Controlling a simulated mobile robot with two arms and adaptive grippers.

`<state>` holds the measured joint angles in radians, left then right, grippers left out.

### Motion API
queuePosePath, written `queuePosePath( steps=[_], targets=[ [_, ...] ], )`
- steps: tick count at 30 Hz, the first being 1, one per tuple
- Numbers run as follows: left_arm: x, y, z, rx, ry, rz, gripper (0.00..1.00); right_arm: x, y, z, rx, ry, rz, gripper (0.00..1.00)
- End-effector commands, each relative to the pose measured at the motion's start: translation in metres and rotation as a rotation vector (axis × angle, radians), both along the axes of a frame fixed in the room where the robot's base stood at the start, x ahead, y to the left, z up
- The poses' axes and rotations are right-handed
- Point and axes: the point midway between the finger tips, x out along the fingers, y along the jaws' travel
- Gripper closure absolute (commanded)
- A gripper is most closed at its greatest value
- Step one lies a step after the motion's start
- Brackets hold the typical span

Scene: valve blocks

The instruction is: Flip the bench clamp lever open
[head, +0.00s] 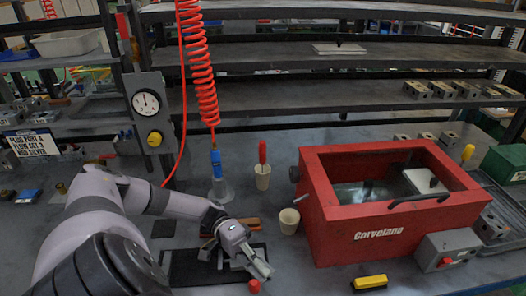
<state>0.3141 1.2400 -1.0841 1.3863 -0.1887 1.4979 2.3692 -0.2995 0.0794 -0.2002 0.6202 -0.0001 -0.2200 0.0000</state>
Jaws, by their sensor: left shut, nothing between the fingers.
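My left gripper (264,270) is shut and empty, pointing down and to the right over the front of the bench. A small red knob-like piece (254,286) shows just below and left of its fingertips. It may be the end of the bench clamp lever, but the clamp body and lever cannot be made out clearly. The gripper and wrist cover part of that area and of the black mat (180,268). I cannot tell whether the fingertips touch the red piece. My right gripper is not in view.
A red Corvelano tank (384,238) stands to the right, with a grey box with a red button (449,250) beside it. A pale cup (289,221), a cup with a red-handled tool (262,178) and a yellow-handled brush (370,283) are nearby. A red coiled hose (199,70) hangs behind.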

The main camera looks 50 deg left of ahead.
Motion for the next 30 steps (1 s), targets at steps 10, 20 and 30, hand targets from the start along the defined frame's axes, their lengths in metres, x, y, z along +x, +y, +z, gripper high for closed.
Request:
queuePosePath(
  steps=[10, 20, 30],
  targets=[
    [0.0, 0.001, 0.009, 0.001, -0.002, 0.0, 1.0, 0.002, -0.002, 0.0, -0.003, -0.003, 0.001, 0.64],
    [0.0, 0.001, 0.07, 0.003, -0.003, 0.0, 1.0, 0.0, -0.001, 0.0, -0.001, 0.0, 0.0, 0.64],
    [0.0, 0.0, 0.1, 0.0, -0.001, 0.0, 1.0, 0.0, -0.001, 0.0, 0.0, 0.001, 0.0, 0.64]
  ],
)
